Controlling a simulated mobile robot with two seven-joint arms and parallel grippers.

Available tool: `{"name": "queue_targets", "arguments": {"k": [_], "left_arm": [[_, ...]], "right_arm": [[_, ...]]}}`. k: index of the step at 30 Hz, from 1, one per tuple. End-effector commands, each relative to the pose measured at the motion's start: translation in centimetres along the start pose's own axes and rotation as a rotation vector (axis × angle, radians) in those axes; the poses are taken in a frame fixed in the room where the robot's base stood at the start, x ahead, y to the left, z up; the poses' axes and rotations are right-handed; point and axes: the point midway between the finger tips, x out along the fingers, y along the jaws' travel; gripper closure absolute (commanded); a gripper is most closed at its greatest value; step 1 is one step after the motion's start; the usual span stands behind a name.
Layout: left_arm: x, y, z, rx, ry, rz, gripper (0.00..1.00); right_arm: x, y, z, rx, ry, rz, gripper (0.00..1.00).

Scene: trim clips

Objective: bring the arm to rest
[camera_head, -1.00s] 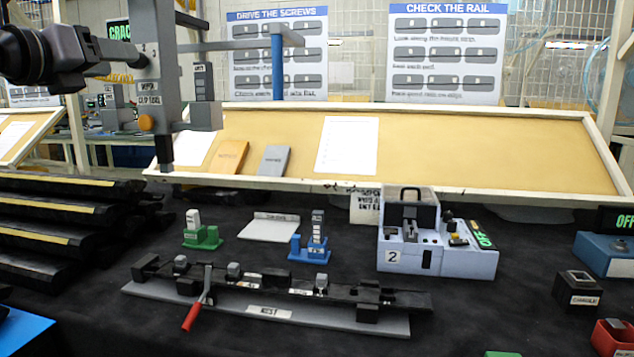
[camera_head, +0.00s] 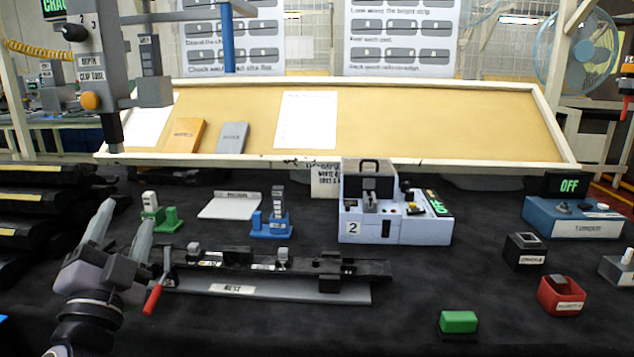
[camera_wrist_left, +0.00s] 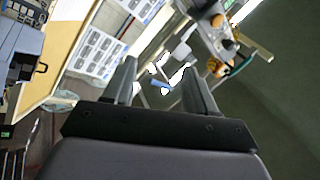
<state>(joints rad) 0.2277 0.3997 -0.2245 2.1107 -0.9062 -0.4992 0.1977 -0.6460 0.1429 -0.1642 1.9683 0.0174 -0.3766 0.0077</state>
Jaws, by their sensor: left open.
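My left gripper (camera_head: 126,214) is at the lower left of the head view, its two grey fingers pointing up and apart with nothing between them. It stands just left of the fixture's red-handled lever (camera_head: 153,298) and looks clear of it, though the depth gap is hard to judge. In the left wrist view the open fingers (camera_wrist_left: 158,74) point into the room, away from the table. My right gripper is in neither view.
A grey tool post (camera_head: 97,62) hangs at the upper left. Dark stacked rails (camera_head: 40,205) lie at the left edge. Box 2 (camera_head: 352,226), a green block (camera_head: 458,321), a red bin (camera_head: 561,295) and a blue OFF unit (camera_head: 570,218) stand to the right. Black cloth between them is bare.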

Motion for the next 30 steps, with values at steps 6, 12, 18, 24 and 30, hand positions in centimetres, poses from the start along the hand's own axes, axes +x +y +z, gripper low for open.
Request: {"name": "queue_targets", "arguments": {"k": [6,12,18,24,30], "left_arm": [[-10.4,7.4,8.5,-0.267,-0.514,0.256,0.44],[-23.1,12.9,11.8,-0.42,-0.948,0.549,0.44],[-32.7,14.9,11.1,-0.497,-1.221,0.786,0.44],[-40.3,15.1,9.1,-0.545,-1.42,0.996,0.44],[-40.2,16.4,8.9,-0.584,-1.377,1.007,0.44]], "right_arm": [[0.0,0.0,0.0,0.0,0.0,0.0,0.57],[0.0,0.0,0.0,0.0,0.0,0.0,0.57],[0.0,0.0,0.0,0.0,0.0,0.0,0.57],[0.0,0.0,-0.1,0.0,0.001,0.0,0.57],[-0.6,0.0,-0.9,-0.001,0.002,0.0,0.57]]}}
